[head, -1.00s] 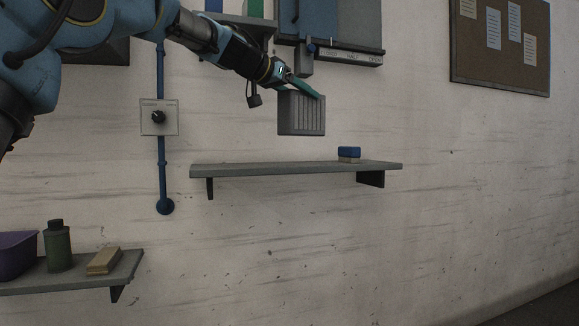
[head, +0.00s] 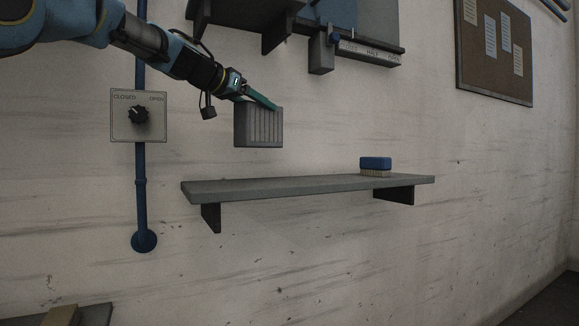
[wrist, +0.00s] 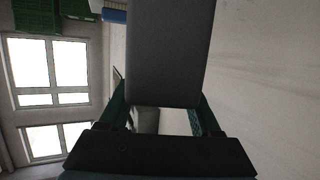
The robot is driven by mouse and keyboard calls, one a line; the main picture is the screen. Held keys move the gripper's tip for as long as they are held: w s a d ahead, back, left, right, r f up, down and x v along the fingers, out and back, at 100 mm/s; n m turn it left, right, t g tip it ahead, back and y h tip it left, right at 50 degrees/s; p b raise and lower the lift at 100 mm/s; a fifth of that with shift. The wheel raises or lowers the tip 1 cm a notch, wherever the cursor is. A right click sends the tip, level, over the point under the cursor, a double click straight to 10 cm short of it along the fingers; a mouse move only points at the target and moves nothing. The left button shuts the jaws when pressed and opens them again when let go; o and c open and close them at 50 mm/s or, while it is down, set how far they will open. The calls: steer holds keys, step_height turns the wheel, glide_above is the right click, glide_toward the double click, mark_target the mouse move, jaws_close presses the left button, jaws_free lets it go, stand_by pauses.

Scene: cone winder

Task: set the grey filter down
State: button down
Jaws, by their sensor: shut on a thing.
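The grey filter (head: 258,128) is a ribbed box, held upright in the air above the grey wall shelf (head: 290,187). My gripper (head: 262,103) is shut on the filter's top edge in the head view. In the wrist view the filter (wrist: 168,55) fills the middle, between the two green fingers of my gripper (wrist: 165,115). A gap of bare wall shows between the filter's bottom and the shelf in the head view.
A blue-topped brush (head: 375,164) stands near the shelf's right end; the shelf's left and middle are clear. A knob plate (head: 138,115) and blue pipe (head: 141,200) are left of the shelf. A wall unit (head: 360,45) hangs above.

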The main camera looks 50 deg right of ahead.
mark_target(258, 140)
step_height(258, 140, down, 9)
steer(key=shift+r+b, duration=0.1)
steer(key=shift+b, duration=0.5)
steer(key=shift+c, duration=0.4)
jaws_free()
steer(key=shift+a, duration=0.1)
steer(key=b+v, duration=0.3)
steer(key=v, duration=0.8)
steer(key=shift+s+a+r, duration=0.15)
steer(key=shift+a, duration=0.25)
